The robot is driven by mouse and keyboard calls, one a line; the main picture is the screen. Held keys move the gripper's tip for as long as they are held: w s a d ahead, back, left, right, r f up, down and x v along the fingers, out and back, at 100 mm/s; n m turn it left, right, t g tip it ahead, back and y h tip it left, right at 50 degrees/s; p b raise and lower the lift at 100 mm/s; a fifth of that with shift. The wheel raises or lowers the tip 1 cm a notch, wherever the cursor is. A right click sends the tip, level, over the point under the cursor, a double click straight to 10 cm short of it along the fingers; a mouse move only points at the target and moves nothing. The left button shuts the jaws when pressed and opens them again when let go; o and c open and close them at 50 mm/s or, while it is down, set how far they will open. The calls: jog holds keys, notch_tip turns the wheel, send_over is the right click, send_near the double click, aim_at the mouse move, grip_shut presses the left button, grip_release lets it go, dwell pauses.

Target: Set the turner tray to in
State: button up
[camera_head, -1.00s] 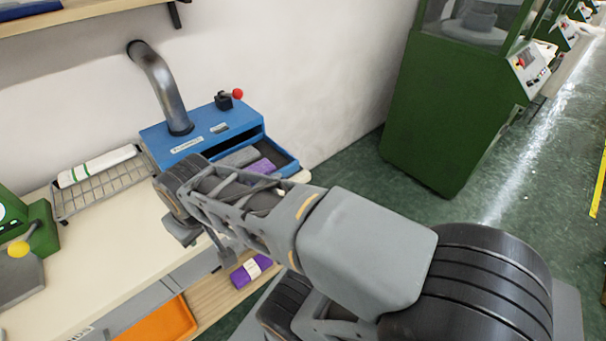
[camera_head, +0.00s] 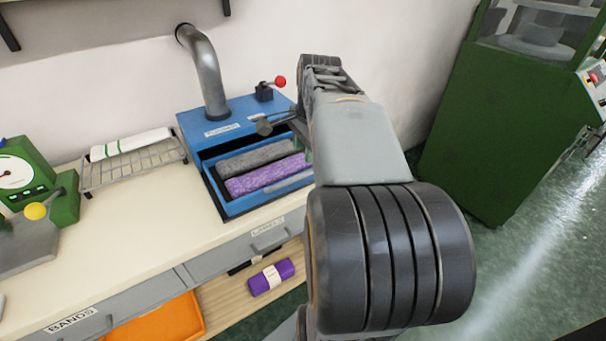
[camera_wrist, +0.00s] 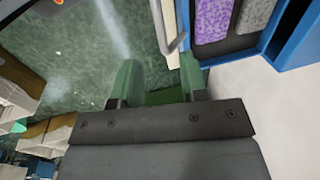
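The turner (camera_head: 222,127) is a blue box on the counter in the head view. Its blue tray (camera_head: 226,207) sticks out of the front toward the viewer and holds a grey and a purple knitted piece side by side. The tray also shows at the upper right of the wrist view (camera_wrist: 271,24). My gripper (camera_wrist: 160,84) is open and empty, with its two green fingers apart beside the tray. In the head view my arm hides most of it and the tray's right end.
A red-knobbed lever (camera_head: 280,82) and a metal pipe (camera_head: 208,85) rise from the turner's top. A wire rack (camera_head: 130,170) and a green scale (camera_head: 22,175) stand left on the counter. A tall green machine (camera_head: 490,125) stands right, across open floor.

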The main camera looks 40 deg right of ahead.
aim_at(303, 175)
jog(key=f, duration=0.2)
jog(key=w+f, duration=0.1)
jog(key=f, duration=0.2)
jog(key=f+b, duration=0.1)
jog(key=f, duration=0.2)
jog(key=shift+w+d+f, duration=0.1)
jog(key=shift+w, duration=0.2)
jog(key=shift+c, duration=0.4)
grip_shut()
